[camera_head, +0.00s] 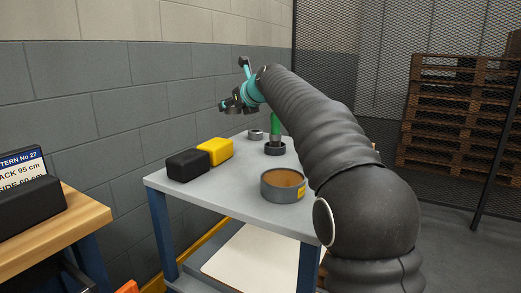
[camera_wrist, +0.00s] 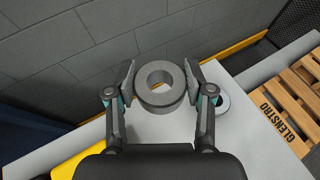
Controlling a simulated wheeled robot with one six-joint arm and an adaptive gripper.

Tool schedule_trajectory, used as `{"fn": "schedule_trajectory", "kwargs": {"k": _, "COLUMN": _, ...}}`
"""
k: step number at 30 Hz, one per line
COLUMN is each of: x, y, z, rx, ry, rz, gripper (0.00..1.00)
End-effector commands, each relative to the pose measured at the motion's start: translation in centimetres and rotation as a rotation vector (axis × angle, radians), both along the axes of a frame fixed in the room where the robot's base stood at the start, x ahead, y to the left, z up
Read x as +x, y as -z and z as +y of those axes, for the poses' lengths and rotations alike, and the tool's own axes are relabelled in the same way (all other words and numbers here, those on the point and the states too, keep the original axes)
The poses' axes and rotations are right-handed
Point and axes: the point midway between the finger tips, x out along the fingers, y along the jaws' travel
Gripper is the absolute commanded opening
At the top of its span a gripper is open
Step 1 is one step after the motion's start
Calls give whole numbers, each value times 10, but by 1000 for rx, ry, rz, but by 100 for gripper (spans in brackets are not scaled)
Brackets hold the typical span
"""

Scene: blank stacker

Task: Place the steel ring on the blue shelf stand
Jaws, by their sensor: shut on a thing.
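My gripper (camera_head: 236,103) is raised above the far left of the grey-topped stand with blue legs (camera_head: 232,196). In the wrist view its two fingers (camera_wrist: 160,82) are shut on a thick grey steel ring (camera_wrist: 145,97), one on either side, with the ring's hole facing the camera. In the head view the held ring is small and hard to tell from the dark fingers. The stand's grey top also shows in the wrist view (camera_wrist: 245,140), below the ring.
On the stand are a black box (camera_head: 187,165), a yellow box (camera_head: 216,150), a round grey tin (camera_head: 281,195), a green-handled piece in a dark ring (camera_head: 275,149) and another ring (camera_head: 255,135). A wooden bench (camera_head: 75,226) is at left. A block wall (camera_head: 110,100) runs behind.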

Motion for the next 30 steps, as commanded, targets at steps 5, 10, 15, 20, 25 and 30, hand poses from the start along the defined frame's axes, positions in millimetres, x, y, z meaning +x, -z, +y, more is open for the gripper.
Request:
{"fn": "schedule_trajectory", "kwargs": {"k": 5, "x": 0, "y": 30, "z": -1, "rx": 1, "ry": 2, "rz": 4, "gripper": 6}}
{"fn": "schedule_trajectory", "kwargs": {"k": 10, "x": 0, "y": 55, "z": -2, "rx": 1, "ry": 3, "rz": 2, "gripper": 6}}
{"fn": "schedule_trajectory", "kwargs": {"k": 15, "x": 0, "y": 64, "z": -2, "rx": 0, "ry": 2, "rz": 0, "gripper": 6}}
{"fn": "schedule_trajectory", "kwargs": {"k": 20, "x": 0, "y": 84, "z": 0, "rx": 0, "ry": 0, "rz": 1, "gripper": 6}}
{"fn": "schedule_trajectory", "kwargs": {"k": 25, "x": -1, "y": 98, "z": 0, "rx": 0, "ry": 0, "rz": 0, "gripper": 6}}
{"fn": "schedule_trajectory", "kwargs": {"k": 30, "x": 0, "y": 97, "z": 0, "rx": 0, "ry": 0, "rz": -1, "gripper": 6}}
